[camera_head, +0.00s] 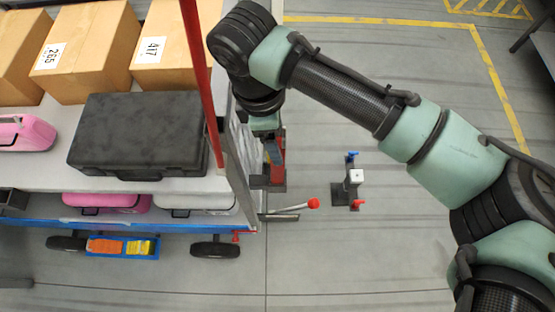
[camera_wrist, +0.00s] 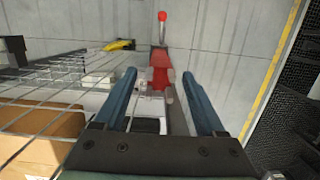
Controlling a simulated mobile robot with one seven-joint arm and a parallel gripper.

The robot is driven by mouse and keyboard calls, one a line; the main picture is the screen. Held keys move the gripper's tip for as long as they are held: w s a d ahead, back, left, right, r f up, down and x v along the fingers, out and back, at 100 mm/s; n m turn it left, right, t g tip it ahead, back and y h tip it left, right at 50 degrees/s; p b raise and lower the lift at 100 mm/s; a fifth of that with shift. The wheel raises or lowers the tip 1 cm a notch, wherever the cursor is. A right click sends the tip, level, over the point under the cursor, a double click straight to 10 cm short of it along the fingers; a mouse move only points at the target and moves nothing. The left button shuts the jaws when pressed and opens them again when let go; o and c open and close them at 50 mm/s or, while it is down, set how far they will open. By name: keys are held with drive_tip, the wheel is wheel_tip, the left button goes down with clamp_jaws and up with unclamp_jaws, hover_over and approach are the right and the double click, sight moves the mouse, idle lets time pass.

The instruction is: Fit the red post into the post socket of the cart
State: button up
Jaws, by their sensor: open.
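A long thin red post (camera_head: 199,70) runs from the top edge of the head view down to the right end of the cart (camera_head: 40,172). It looks nearly upright, and I cannot tell whether its lower end is seated. I cannot clearly make out the post socket. My gripper (camera_head: 274,158) points down just outside the cart's right end, to the right of the post. In the wrist view its two blue fingers (camera_wrist: 168,88) are apart. A red upright part (camera_wrist: 160,72) shows between and beyond them, also in the head view (camera_head: 278,158); no grip on it shows.
The cart carries cardboard boxes (camera_head: 90,52), a black case (camera_head: 138,135) and pink cases (camera_head: 22,133). A red-knobbed lever (camera_head: 290,208) sticks out at its right end. A small stand (camera_head: 354,184) is on the floor to the right. Wire mesh (camera_wrist: 45,80) lies left of my fingers.

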drive_tip(key=shift+d+f, duration=0.1)
drive_tip(key=shift+f, duration=0.65)
clamp_jaws()
idle(0.9)
